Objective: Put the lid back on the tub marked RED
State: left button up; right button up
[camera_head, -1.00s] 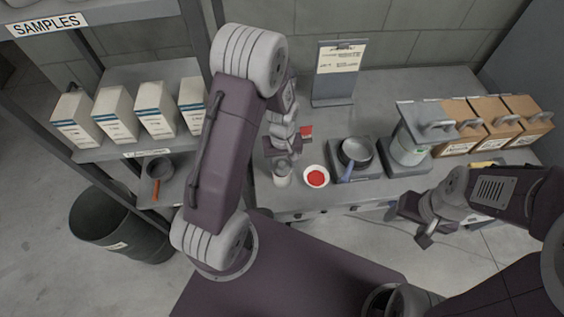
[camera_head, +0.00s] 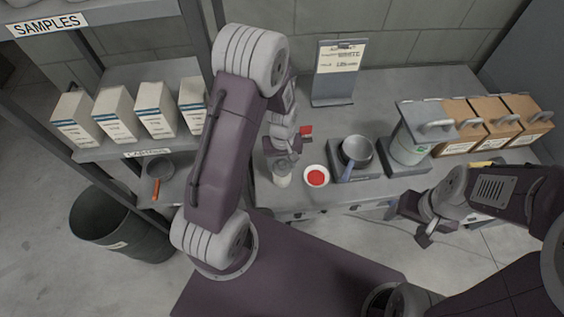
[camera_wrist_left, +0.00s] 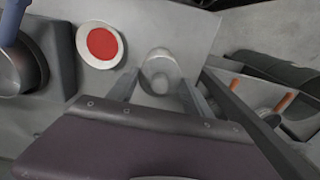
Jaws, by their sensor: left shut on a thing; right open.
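A white round tub (camera_head: 316,176) with a bright red round face stands near the bench's front edge; it also shows in the left wrist view (camera_wrist_left: 101,46). No lettering on it is readable. Left of it is a pale, jar-like round thing (camera_head: 281,179), also seen in the left wrist view (camera_wrist_left: 160,68). My left gripper (camera_head: 284,160) is at its top, fingers on either side, shut on it. I cannot tell whether its upper part is a separate lid. My right gripper (camera_head: 424,238) is open and empty, in front of the bench.
A dark pan (camera_head: 356,150) with a blue handle sits on a grey unit right of the tub. A small red thing (camera_head: 306,131) is behind. A sign stand (camera_head: 334,75), a grey-green device (camera_head: 409,148) and brown boxes (camera_head: 490,125) occupy the back and right.

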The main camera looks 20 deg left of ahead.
pick_arm(q)
jog(key=o, duration=1.7)
jog(key=shift+o, duration=0.2)
notch_tip(320, 180, up, 7)
jog(key=p, duration=0.6)
jog(key=shift+r, duration=0.1)
grip_shut()
